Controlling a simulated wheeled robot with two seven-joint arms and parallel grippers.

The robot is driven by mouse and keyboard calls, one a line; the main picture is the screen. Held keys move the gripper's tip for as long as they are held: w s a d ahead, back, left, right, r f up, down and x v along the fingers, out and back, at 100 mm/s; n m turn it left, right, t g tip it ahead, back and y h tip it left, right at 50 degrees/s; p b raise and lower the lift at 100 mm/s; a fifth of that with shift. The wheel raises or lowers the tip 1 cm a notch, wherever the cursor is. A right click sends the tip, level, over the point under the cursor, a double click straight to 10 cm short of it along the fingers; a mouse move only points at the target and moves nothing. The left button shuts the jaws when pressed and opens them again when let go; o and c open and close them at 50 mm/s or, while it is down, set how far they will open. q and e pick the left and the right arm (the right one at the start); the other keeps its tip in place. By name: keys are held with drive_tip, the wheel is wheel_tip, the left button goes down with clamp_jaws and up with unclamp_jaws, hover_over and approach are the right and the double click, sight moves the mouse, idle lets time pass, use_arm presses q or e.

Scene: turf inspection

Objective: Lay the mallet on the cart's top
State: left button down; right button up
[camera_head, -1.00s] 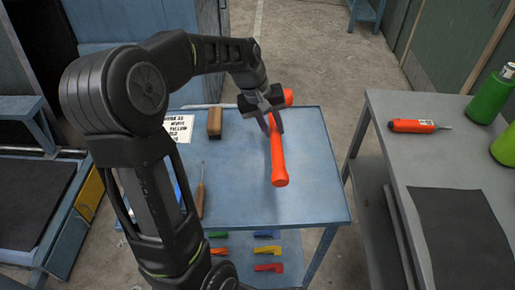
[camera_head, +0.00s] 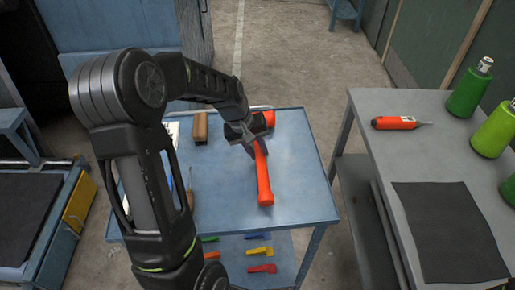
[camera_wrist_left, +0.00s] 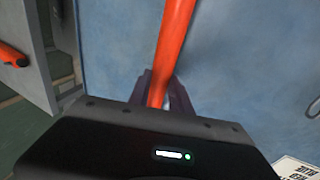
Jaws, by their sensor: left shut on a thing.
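The mallet has an orange handle (camera_head: 264,182) and an orange head end (camera_head: 270,118), partly covered by the gripper. My left gripper (camera_head: 254,146) is shut on the handle near the head. The handle's free end points toward the front of the blue cart top (camera_head: 306,180). The mallet is over the cart top; I cannot tell whether it touches it. In the left wrist view the handle (camera_wrist_left: 172,45) runs between the fingers (camera_wrist_left: 160,92), with blue surface behind. My right gripper is not in view.
A wooden block (camera_head: 201,128) and a screwdriver (camera_head: 190,188) lie on the cart's left part. Coloured pieces (camera_head: 261,252) lie on its lower shelf. At right, a grey bench (camera_head: 375,160) holds an orange tool (camera_head: 394,123), green bottles (camera_head: 470,88) and a black mat (camera_head: 450,230). The cart top's right part is clear.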

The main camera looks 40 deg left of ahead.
use_arm(q)
drive_tip(key=c, duration=1.2)
unclamp_jaws()
drive_tip(key=b+v, duration=0.1)
drive_tip(key=v, duration=1.1)
drive_tip(key=shift+d+r, duration=0.1)
